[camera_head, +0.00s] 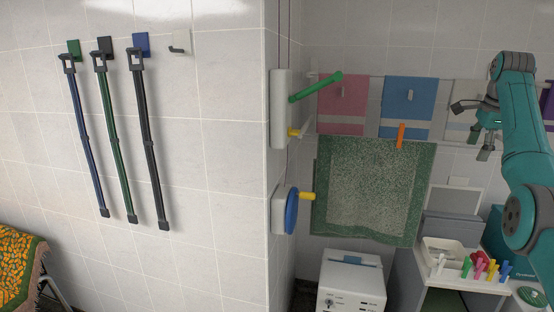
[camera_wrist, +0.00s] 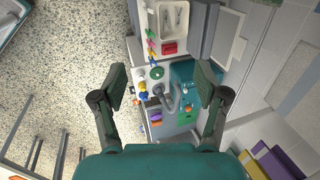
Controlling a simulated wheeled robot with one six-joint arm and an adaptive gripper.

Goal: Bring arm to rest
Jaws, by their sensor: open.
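My gripper (camera_head: 472,126) is at the upper right of the head view, at the end of my teal arm, in front of the back wall with the coloured panels. Its fingers are spread and hold nothing. In the wrist view my gripper (camera_wrist: 161,88) shows two dark teal finger pads wide apart. Between and beyond them, lower down, lies a counter with small coloured items. No finger appears to touch anything.
A green speckled towel (camera_head: 372,190) hangs with an orange clip (camera_head: 400,136) on it. Pink (camera_head: 342,100) and blue (camera_head: 407,103) panels are behind. A white tray (camera_head: 443,252) and coloured pegs stand below my arm. Leashes (camera_head: 114,145) hang on the left wall.

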